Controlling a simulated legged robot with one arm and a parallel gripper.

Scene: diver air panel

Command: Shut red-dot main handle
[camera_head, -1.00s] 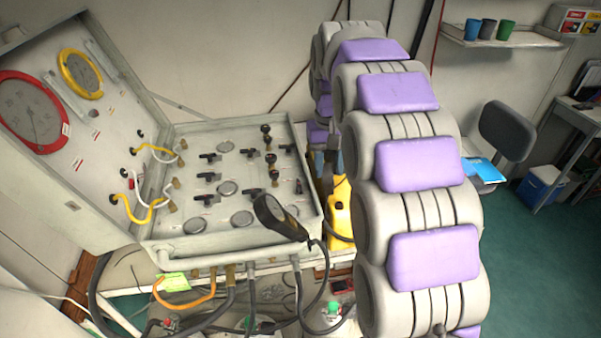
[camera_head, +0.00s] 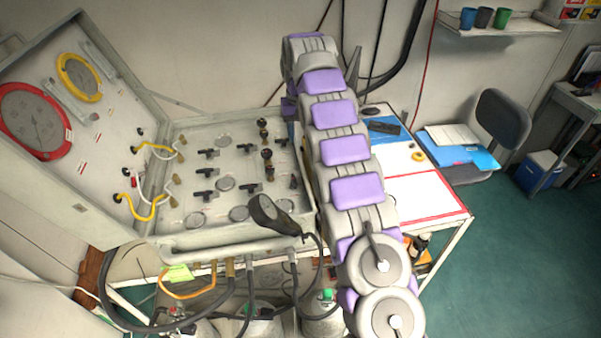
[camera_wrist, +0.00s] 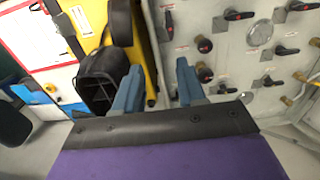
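The panel (camera_head: 225,165) lies in an open grey case, with several black handles and round dials. In the wrist view the panel (camera_wrist: 240,50) is at the right, and several handles carry red dots, including an upright one (camera_wrist: 169,24) and a sideways one (camera_wrist: 238,15). I cannot tell which is the main handle. My gripper (camera_wrist: 157,88) is open and empty, its two blue fingers apart near the panel's edge. In the head view my arm hides most of it.
A black handset (camera_head: 268,212) rests on the panel's front rim, and hoses (camera_head: 215,300) hang below. The raised lid (camera_head: 60,130) stands left with gauges. A yellow object (camera_wrist: 148,45) and a black bag (camera_wrist: 103,80) sit beside the panel. A table (camera_head: 440,215) stands right.

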